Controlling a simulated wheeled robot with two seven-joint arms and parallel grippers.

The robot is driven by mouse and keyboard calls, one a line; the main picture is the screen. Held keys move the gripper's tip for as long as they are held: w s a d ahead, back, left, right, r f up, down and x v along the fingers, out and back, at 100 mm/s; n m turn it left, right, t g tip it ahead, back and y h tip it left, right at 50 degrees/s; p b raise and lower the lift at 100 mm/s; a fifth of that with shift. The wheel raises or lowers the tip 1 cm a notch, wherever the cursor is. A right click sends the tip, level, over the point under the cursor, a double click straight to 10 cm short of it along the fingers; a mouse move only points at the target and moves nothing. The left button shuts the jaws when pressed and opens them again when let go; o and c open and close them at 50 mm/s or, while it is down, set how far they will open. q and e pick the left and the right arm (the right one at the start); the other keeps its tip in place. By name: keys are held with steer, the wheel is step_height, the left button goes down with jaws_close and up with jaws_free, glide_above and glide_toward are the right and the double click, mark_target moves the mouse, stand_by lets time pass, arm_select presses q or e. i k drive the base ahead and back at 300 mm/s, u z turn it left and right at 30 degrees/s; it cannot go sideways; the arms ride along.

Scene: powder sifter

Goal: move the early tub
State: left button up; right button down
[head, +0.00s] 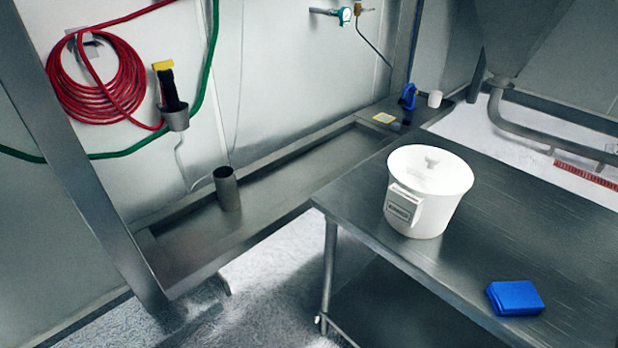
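A white tub (445,198) with a knobbed lid stands upright near the left corner of the steel table (530,215). A small label holder (402,204) is on its front left side; its text is too small to read. The lid appears to sit on the tub. Neither of my grippers shows in the head view, and nothing is touching the tub.
A blue block (515,298) lies near the table's front edge. A steel trough (285,178) with an upright metal cylinder (227,190) runs along the wall. A red hose coil (100,85) hangs there. A steel hopper (510,35) is behind the table.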

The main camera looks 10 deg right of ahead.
mark_target(415, 214)
steer(key=u, duration=1.1)
steer(key=i, duration=1.15)
steer(key=z, duration=2.5)
